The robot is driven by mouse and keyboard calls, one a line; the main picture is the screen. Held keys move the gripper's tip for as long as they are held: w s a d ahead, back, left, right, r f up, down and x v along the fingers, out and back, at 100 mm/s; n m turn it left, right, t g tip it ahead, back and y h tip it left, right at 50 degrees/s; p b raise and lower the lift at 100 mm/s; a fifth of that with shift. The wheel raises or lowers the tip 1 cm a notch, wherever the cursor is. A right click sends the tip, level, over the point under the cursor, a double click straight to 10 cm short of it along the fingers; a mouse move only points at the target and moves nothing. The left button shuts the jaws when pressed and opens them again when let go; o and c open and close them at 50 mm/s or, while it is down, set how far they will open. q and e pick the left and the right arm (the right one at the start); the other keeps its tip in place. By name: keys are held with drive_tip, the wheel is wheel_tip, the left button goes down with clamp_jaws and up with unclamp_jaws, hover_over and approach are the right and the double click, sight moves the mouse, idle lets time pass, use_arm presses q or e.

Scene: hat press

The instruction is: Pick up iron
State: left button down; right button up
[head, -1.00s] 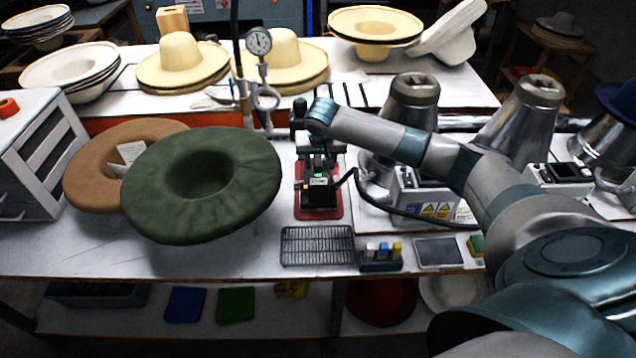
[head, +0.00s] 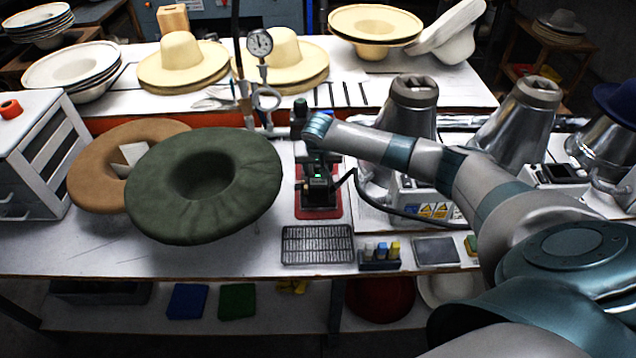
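The iron (head: 317,208) appears as a dark shape on a red mat (head: 334,212) at the middle of the bench. A black cord curves from beside it towards the machine on the right. My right arm reaches in from the right, and its wrist is bent down over the mat. My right gripper (head: 318,188) points down at the iron, a dark shape with a small green light. Its fingers blend into the dark iron, so I cannot tell whether they are open or touching it. My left gripper is not in view.
A green felt hat (head: 240,205) and a tan hat (head: 88,180) lie left of the mat. A wire rack (head: 317,245) and a small block holder (head: 380,262) are in front. A pressure gauge (head: 260,43) stands behind. Metal forms (head: 410,110) stand to the right.

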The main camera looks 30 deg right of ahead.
clamp_jaws()
drive_tip(key=shift+w+d+r, duration=0.1)
drive_tip(key=shift+w+r, duration=0.1)
drive_tip(key=shift+r, duration=0.15)
drive_tip(key=shift+r+b, duration=0.4)
drive_tip(key=shift+r, duration=0.1)
wheel_tip(320, 180, up, 3)
drive_tip(key=shift+s+d+f+b, duration=0.1)
drive_tip(key=shift+d+b, duration=0.05)
drive_tip(key=shift+b, duration=0.45)
drive_tip(key=s+d+r+b, duration=0.3)
drive_tip(key=s+d+r, duration=0.3)
drive_tip(key=s, duration=0.3)
drive_tip(key=shift+d+r+b, duration=0.3)
drive_tip(key=shift+d+r, duration=0.1)
drive_tip(key=shift+d, duration=0.1)
drive_tip(key=shift+r, duration=0.1)
wheel_tip(320, 180, up, 6)
drive_tip(key=p, duration=0.6)
drive_tip(key=shift+p, duration=0.3)
